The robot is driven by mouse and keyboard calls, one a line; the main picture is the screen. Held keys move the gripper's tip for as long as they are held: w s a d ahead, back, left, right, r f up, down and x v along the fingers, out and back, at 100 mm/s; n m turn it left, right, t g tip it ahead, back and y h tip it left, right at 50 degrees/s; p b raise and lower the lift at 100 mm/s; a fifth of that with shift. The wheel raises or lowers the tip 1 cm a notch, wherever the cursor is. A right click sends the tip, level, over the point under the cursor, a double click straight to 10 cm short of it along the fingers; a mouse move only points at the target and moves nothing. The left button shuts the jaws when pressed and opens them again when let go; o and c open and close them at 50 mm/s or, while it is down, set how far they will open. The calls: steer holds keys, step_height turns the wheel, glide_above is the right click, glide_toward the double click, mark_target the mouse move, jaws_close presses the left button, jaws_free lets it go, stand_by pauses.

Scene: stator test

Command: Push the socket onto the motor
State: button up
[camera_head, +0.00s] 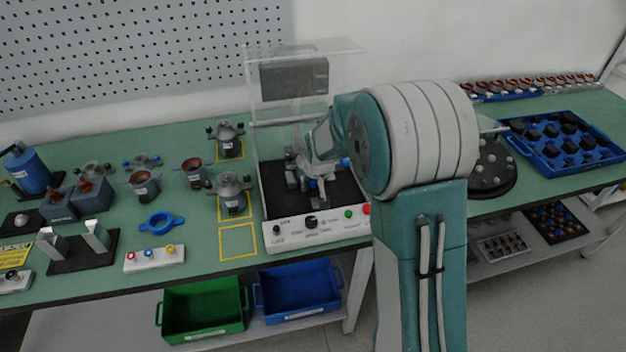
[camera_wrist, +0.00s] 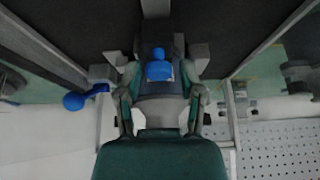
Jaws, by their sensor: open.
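My gripper (camera_head: 320,188) is inside the clear test box, above its black floor. In the wrist view my gripper (camera_wrist: 158,70) has its two fingers spread, one on each side of a dark grey body with a blue knob (camera_wrist: 159,69). I cannot tell whether the fingers touch this body, or whether it is the socket or the motor. In the head view my arm and gripper hide most of the fixture. Small blue parts (camera_head: 345,162) show beside the gripper there. The seating of socket and motor cannot be made out.
The test box has clear walls (camera_head: 256,125) and a white control panel (camera_head: 312,230) in front. Grey motor-like units (camera_head: 233,194) stand left of it, near an empty yellow-outlined square (camera_head: 239,242). A blue-knobbed lever (camera_wrist: 76,101) sits at the left of the wrist view.

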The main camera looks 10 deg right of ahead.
steer(key=shift+v, duration=3)
steer(key=s+r, duration=1.1)
steer(key=s, duration=0.2)
steer(key=s+r, duration=0.2)
steer(key=s, duration=1.4)
steer(key=shift+s+r+t, duration=0.3)
steer(key=shift+s, duration=0.1)
